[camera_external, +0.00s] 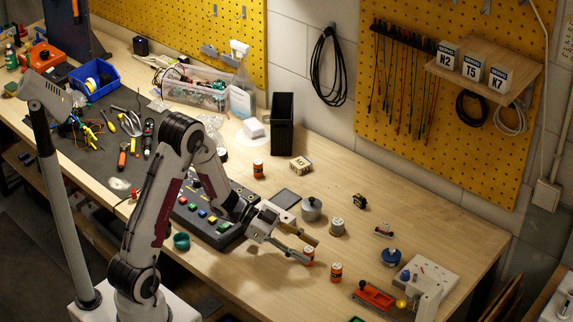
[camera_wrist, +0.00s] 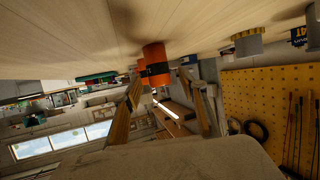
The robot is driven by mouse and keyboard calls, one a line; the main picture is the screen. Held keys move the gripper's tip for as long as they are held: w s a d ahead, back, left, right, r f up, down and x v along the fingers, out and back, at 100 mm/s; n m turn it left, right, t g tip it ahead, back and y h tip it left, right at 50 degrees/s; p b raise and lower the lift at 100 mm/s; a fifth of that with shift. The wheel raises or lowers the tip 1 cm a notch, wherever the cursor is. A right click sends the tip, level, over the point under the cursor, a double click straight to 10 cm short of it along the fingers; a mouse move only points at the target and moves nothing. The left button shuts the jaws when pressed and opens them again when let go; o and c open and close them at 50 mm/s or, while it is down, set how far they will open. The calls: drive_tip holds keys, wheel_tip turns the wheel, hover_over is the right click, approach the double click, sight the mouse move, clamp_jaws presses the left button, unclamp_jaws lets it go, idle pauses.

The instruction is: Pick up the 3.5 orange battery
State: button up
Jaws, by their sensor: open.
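Several orange batteries with a dark band stand upright on the wooden bench. One orange battery (camera_external: 308,256) is at my gripper's fingertips, and another orange battery (camera_external: 336,271) stands just to its right. A third orange battery (camera_external: 258,168) stands farther back, beyond the button panel. No "3.5" marking is readable. My gripper (camera_external: 314,251) is open and reaches low over the bench. In the tilted wrist view, a near battery (camera_wrist: 156,66) shows between the finger lines of my gripper (camera_wrist: 164,82), and whether they touch is unclear.
A grey cylinder (camera_external: 337,227) and a grey round pot (camera_external: 311,209) stand just behind my gripper. The button panel (camera_external: 207,218) lies left. A blue round item (camera_external: 391,257) and a red tool (camera_external: 374,295) lie right. Bare bench lies in front.

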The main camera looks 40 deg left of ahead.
drive_tip(key=shift+w+d+f, duration=0.25)
drive_tip(key=shift+d, duration=0.3)
drive_tip(key=shift+c, duration=0.4)
clamp_jaws()
